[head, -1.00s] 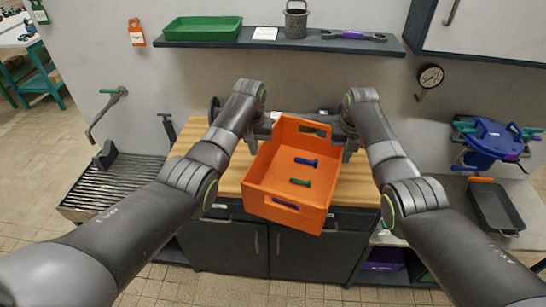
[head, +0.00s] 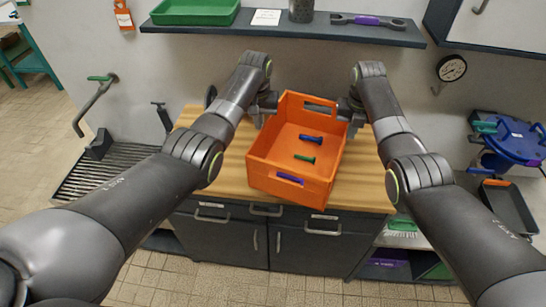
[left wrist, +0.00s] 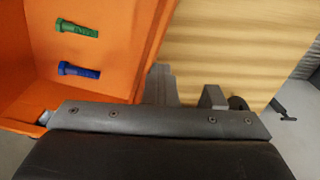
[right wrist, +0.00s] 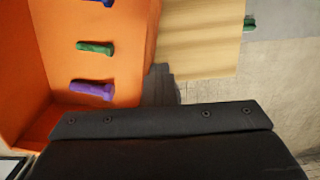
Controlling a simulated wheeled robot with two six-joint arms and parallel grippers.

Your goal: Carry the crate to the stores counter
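The orange crate (head: 265,160) is between my two arms, over the wood-topped counter (head: 360,180). I cannot tell if its base touches the wood. Inside lie a blue bolt (head: 311,138) and a green bolt (head: 304,158); a purple bolt (right wrist: 92,90) shows in the right wrist view. My left gripper (head: 266,108) is at the crate's left side wall and my right gripper (head: 350,112) at its right side wall. Both appear shut on these walls; the wrist views show fingers against the wall, with the far fingertips partly hidden.
A shelf (head: 300,33) with a green tray (head: 195,12) and a wrench (head: 368,20) runs above the counter. A ribbed drainer (head: 105,170) is at left. A blue device (head: 505,140) and a dark pan (head: 508,210) are at right. Bare wood shows around the crate.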

